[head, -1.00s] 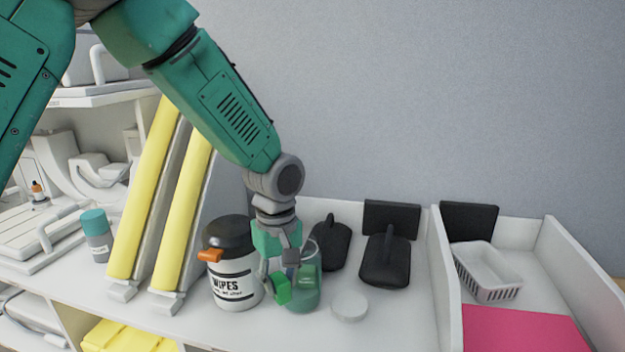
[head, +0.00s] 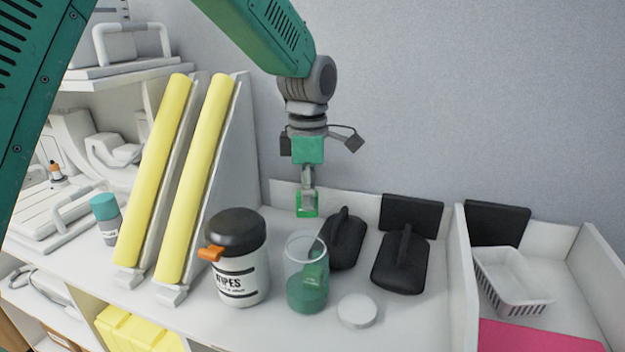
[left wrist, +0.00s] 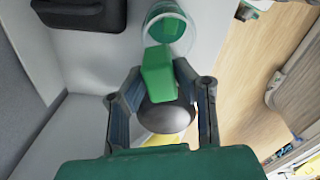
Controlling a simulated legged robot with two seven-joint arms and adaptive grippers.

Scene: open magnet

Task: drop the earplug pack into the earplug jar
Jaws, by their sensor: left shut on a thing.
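The earplug jar (head: 306,292) is a clear, open-topped jar with green at its bottom and a brighter green patch on its side. It stands upright on the white shelf. It also shows at the top of the left wrist view (left wrist: 170,33). My left gripper (head: 307,198) is shut on the green earplug pack (head: 307,210), held up above and behind the jar in the head view. In the left wrist view the pack (left wrist: 158,75) sits between the fingertips, its far end near the jar rim in the picture. My right gripper is not in view.
A wipes canister (head: 240,268) stands close left of the jar. A round white lid (head: 357,310) lies at its front right. Black handled items (head: 402,262) stand to the right, and yellow-edged panels (head: 195,190) to the left. A white basket (head: 512,283) sits in the right bay.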

